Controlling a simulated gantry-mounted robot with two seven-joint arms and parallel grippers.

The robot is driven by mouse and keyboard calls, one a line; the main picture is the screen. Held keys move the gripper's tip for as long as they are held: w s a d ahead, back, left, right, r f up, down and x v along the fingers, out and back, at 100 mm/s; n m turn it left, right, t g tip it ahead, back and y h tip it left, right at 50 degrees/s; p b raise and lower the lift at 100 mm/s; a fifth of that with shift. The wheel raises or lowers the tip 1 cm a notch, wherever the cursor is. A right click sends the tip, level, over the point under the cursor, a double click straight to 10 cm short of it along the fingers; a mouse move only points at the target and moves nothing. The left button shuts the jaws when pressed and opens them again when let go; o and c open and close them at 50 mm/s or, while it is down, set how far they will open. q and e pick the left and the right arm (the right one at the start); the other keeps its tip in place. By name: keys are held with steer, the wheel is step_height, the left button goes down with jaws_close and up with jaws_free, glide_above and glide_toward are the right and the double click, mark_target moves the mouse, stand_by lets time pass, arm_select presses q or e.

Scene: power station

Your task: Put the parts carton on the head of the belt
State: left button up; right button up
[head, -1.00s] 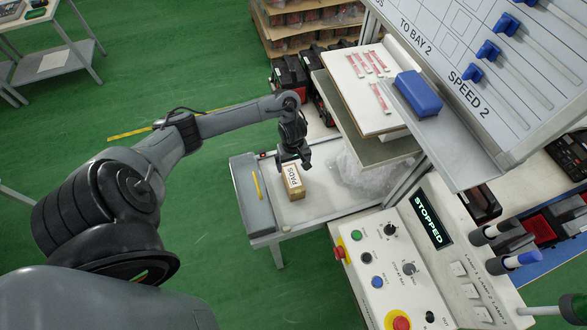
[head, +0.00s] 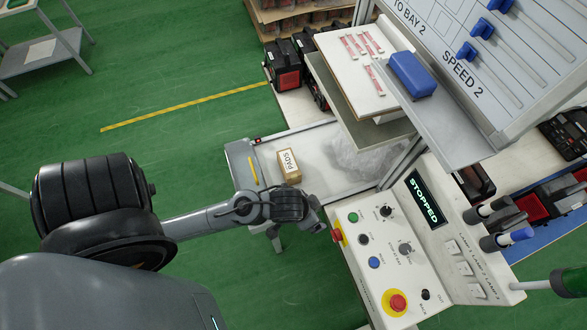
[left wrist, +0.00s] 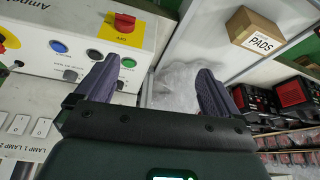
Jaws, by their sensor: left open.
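The parts carton is a small brown box (head: 289,166) with a white label reading PADS. It sits on the white bed of a low table (head: 312,139), near its grey end piece (head: 241,165). The carton also shows at the upper right of the left wrist view (left wrist: 252,32). My left gripper (head: 318,218) is open and empty, beside the control panel's left edge and in front of the carton, apart from it. Its two fingers (left wrist: 157,86) are spread in the left wrist view, with clear wrap beyond them. My right gripper is in neither current view.
The control panel (head: 372,258) has buttons, red stops and a screen reading STOPPED. Crumpled clear wrap (head: 358,158) lies right of the carton. A shelf with red-marked strips (head: 345,78) and a blue block (head: 413,75) overhangs the table. Green floor is free to the left.

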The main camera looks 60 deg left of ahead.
arm_select(q)
steer(key=s+r+m+g, duration=0.1)
steer(key=s+r, duration=0.2)
steer(key=s, duration=0.2)
steer(key=shift+a+m, duration=0.3)
steer(key=shift+r, duration=0.2)
arm_select(e)
steer(key=shift+r, duration=0.1)
